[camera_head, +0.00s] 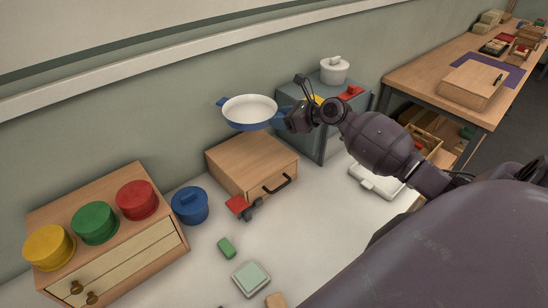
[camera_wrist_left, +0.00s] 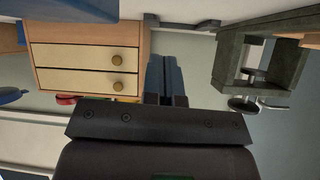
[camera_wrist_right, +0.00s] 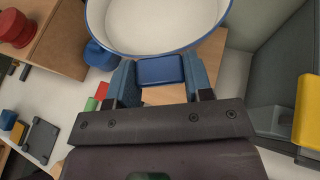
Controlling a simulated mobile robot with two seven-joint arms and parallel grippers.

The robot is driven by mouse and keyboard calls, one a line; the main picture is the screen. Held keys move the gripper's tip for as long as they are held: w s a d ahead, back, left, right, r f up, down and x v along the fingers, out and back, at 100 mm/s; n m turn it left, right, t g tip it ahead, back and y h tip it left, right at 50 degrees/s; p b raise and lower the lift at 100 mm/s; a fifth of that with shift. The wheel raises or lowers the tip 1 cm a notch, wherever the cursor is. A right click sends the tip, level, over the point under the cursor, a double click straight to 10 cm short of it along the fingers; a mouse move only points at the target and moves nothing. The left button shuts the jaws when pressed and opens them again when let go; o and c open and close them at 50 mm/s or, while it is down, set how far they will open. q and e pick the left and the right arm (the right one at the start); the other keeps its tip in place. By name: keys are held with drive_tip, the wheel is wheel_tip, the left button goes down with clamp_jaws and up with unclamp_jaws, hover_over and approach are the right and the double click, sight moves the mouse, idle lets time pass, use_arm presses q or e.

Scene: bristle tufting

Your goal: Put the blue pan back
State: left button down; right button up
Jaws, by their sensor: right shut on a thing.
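The blue pan (camera_head: 250,110) has a pale inside and a blue rim. It is in the air above the wooden box with a black handle (camera_head: 252,160), apart from it. My right gripper (camera_head: 290,119) is shut on the pan's blue handle. In the right wrist view the handle (camera_wrist_right: 160,70) sits between the two fingers and the pan's bowl (camera_wrist_right: 158,25) is beyond them. My left gripper (camera_wrist_left: 166,80) shows only in the left wrist view, with its fingers together and nothing seen between them.
A grey cabinet (camera_head: 300,95) at the right carries a white pot (camera_head: 334,70), with yellow and red items at its front. A wooden drawer unit (camera_head: 120,245) at the left carries yellow, green and red round lidded pots. A blue pot (camera_head: 190,206) stands between the units.

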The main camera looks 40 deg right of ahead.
use_arm(q)
drive_tip(key=shift+w+f+b, duration=0.2)
drive_tip(key=shift+f+b, duration=0.15)
drive_tip(key=shift+b, duration=0.4)
use_arm(e)
hover_over(280, 165)
wheel_tip(280, 165, down, 10)
drive_tip(key=shift+f, duration=0.1)
use_arm(q)
drive_tip(key=shift+w+r, duration=0.15)
drive_tip(key=shift+w, duration=0.05)
use_arm(e)
drive_tip(key=shift+f, duration=0.55)
use_arm(q)
drive_tip(key=shift+f+b, duration=0.5)
drive_tip(key=shift+b, duration=0.15)
use_arm(e)
wheel_tip(280, 165, down, 4)
drive_tip(key=shift+r, duration=0.1)
use_arm(q)
drive_tip(key=shift+w, duration=0.15)
use_arm(e)
drive_tip(key=shift+f, duration=0.25)
drive_tip(key=shift+f, duration=0.15)
drive_tip(key=o, duration=1.2)
